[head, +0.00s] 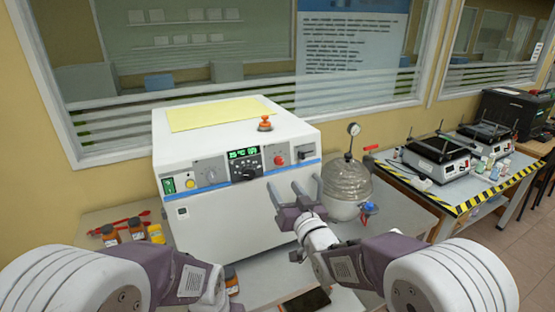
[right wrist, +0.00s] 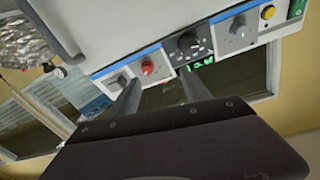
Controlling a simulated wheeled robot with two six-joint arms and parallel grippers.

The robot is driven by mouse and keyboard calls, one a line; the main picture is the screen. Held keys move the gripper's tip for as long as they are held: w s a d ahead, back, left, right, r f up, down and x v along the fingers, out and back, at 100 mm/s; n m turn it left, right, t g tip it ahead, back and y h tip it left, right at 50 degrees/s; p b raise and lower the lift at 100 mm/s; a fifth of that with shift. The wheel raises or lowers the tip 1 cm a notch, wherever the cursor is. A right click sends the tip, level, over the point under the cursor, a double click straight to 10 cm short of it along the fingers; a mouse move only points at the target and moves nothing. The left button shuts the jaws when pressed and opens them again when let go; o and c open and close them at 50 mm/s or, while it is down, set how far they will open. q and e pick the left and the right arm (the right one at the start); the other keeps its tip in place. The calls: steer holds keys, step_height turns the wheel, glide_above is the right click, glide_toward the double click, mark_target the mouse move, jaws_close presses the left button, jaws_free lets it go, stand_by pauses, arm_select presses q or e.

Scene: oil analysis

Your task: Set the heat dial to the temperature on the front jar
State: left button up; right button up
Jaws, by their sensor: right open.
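The heat dial is a black knob (head: 246,173) on the front panel of a white machine (head: 225,212), under a green display (head: 243,153) that seems to start with 15. In the right wrist view the dial (right wrist: 188,45) is just beyond the right-hand finger. My right gripper (head: 285,190) is open and empty, in front of the machine and below and right of the dial, apart from it. The front jar (head: 231,280) is brown, partly hidden by my left arm, and its label is unreadable. My left gripper does not show.
A red knob (head: 278,160), a grey dial (head: 210,174) and a yellow button (head: 190,184) flank the dial. Brown jars (head: 109,235) stand at left. A glass vessel (head: 346,182) stands right of the machine. A dark flat device (head: 305,301) lies in front.

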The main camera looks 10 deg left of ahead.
mark_target(250, 177)
steer(key=s+a+n+g+y, duration=0.1)
steer(key=s+a, duration=0.3)
steer(key=a, duration=0.2)
steer(key=w+p, duration=0.2)
steer(key=w+a+p, duration=0.1)
steer(key=w+p, duration=0.2)
steer(key=shift+w+a, duration=0.1)
steer(key=shift+a, duration=0.05)
steer(key=shift+w+a+f+p, duration=0.15)
steer(key=shift+w+a+p, duration=0.65)
steer(key=shift+w+a, duration=0.65)
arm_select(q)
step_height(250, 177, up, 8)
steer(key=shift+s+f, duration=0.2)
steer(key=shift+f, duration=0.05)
arm_select(e)
steer(key=shift+w+d+f, duration=0.1)
steer(key=shift+w+f, duration=0.1)
steer(key=shift+w, duration=0.05)
steer(key=shift+s, duration=0.1)
jaws_close()
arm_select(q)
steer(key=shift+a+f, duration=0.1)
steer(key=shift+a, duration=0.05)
